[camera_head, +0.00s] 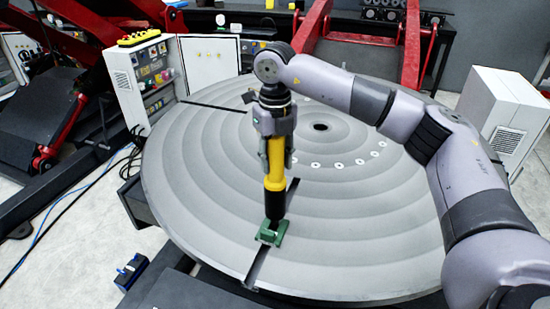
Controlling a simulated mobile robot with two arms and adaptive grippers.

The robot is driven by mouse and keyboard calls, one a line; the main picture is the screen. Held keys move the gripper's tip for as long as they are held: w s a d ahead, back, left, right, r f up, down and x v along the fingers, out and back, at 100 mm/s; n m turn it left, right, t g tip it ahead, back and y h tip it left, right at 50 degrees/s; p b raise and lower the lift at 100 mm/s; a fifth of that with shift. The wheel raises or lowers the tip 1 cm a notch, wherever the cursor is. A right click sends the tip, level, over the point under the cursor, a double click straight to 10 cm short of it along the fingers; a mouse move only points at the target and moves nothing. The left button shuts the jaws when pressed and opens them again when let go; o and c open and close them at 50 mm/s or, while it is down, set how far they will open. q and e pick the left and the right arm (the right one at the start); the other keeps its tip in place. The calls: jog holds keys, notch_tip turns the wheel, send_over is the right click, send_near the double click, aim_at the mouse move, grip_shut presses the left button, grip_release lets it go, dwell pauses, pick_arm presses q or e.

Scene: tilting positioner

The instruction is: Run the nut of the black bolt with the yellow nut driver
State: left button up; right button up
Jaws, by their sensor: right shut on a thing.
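The yellow nut driver (275,173) stands nearly upright above the grey round table (370,235). My right gripper (276,150) is shut on the driver's upper part. The driver's black lower end (274,205) reaches down to a green block (271,233) near the front of the table, beside a dark slot. The black bolt and its nut cannot be made out; the driver's end hides whatever lies under it. I cannot tell whether the driver is seated on a nut. My left gripper is not in view.
A control box (140,82) with buttons stands at the table's left rear edge. A white cabinet (503,115) stands at the right. The right side of the table top is clear.

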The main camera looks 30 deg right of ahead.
aim_at(274, 146)
jog(key=shift+f+b, duration=1.35)
jog(key=shift+f, duration=0.65)
dwell(2.9)
jog(key=shift+s+a+f, duration=0.1)
jog(key=shift+s+f, duration=0.1)
jog(key=shift+f, duration=0.1)
dwell(1.0)
jog(key=r+p, duration=0.1)
jog(key=r, duration=0.1)
jog(key=r+p, duration=0.2)
jog(key=r, duration=0.1)
jog(key=r+p, duration=0.2)
jog(key=r, duration=0.1)
jog(key=shift+w, duration=0.3)
jog(key=shift+r+p, duration=1.25)
jog(key=shift+r, duration=0.7)
